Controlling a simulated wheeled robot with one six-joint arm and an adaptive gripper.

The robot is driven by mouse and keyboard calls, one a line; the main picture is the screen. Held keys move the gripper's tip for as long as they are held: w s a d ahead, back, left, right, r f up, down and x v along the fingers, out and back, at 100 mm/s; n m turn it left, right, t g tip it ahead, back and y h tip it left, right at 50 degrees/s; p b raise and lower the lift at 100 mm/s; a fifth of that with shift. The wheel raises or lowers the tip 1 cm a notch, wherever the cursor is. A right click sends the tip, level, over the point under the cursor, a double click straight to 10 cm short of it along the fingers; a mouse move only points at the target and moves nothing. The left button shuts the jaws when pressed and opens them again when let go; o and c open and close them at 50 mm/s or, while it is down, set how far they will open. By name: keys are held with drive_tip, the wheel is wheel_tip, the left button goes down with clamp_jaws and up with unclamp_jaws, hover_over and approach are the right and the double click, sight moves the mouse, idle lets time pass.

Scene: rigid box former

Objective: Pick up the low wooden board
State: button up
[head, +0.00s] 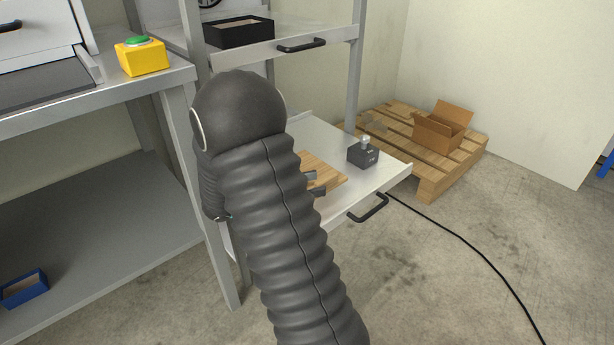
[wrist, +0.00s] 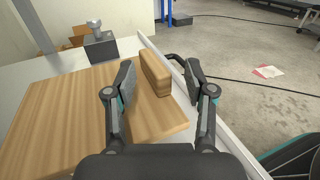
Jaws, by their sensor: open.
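The low wooden board (wrist: 60,115) lies flat on a light pull-out shelf, and a small upright wooden block (wrist: 155,73) stands up from it near its right edge. In the head view the board (head: 322,172) is mostly hidden behind my arm. My gripper (wrist: 160,78) is open, with one finger on each side of the upright block in the wrist view. I see a gap at the right finger; whether the left finger touches the block I cannot tell. In the head view only the fingertips (head: 314,184) show past my arm.
A dark grey box with a knob (head: 363,153) stands on the shelf (head: 385,178) just behind the board. The shelf has a black front handle (head: 368,208). A cardboard box (head: 437,131) sits on a pallet (head: 432,182) beyond. A rack post (head: 354,70) rises nearby.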

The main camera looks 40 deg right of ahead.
clamp_jaws()
drive_tip(key=shift+r, duration=0.1)
idle(0.5)
